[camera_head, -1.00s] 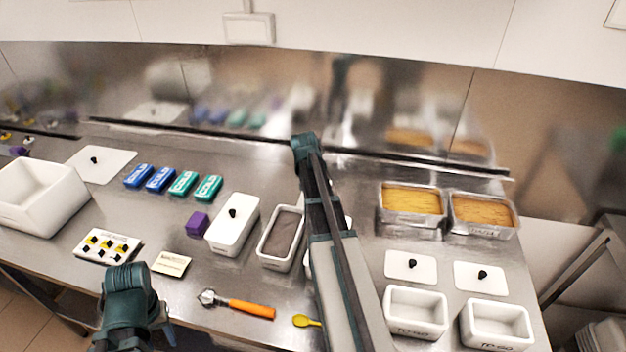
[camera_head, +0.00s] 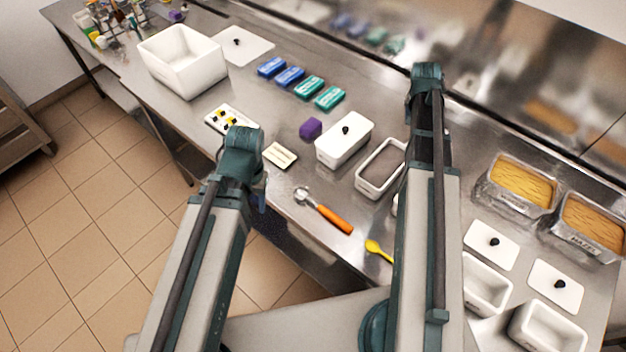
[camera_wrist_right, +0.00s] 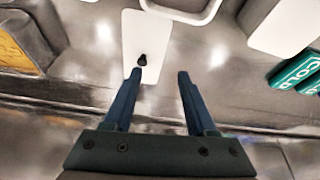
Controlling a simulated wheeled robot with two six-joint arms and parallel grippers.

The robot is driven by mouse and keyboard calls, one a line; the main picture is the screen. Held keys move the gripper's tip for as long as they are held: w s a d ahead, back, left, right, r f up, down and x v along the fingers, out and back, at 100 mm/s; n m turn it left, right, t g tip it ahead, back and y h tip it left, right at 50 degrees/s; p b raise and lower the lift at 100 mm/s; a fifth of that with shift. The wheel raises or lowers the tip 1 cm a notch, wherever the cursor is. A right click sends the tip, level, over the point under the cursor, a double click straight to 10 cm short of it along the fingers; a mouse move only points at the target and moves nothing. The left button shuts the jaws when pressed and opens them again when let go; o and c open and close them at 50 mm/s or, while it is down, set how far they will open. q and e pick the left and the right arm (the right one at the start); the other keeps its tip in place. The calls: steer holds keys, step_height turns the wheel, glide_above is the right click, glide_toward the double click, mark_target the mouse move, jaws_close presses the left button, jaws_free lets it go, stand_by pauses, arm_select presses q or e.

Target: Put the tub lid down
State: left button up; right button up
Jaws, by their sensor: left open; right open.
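A flat white lid with a black knob (camera_wrist_right: 155,30) lies on the steel counter in the right wrist view. My right gripper (camera_wrist_right: 160,74) is open and empty above the counter by the lid's edge. The knob is near the left fingertip in that view, not between the fingers. In the head view my right arm hides this spot. An open white tub of grey-brown contents (camera_head: 364,185) stands left of that arm, and a lidded white tub (camera_head: 334,157) is beside it. My left gripper (camera_head: 260,197) is open over the counter's front edge, its fingers mostly hidden.
Two steel pans, one yellow (camera_head: 522,185) and one tan (camera_head: 594,222), stand at the right. Two more lids (camera_head: 482,247) (camera_head: 550,278) lie in front of them.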

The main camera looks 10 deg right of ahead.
steer(key=s+a+n+g+y, duration=0.1)
steer(key=s+a+n, duration=0.2)
steer(key=a, duration=0.7)
steer(key=s+a+f+n, duration=0.1)
steer(key=s+a+n, duration=0.2)
steer(key=a, duration=0.7)
steer(key=s+a+n+g+y, duration=0.1)
steer(key=s+a+n, duration=0.2)
steer(key=a, duration=0.7)
steer(key=s+a+n, duration=0.4)
steer(key=s+a, duration=0.5)
steer(key=shift+s+a+g, duration=0.15)
steer(key=shift+a+g, duration=0.05)
steer(key=shift+g, duration=0.2)
steer(key=shift+s+f, duration=0.1)
steer(key=shift+f, duration=0.05)
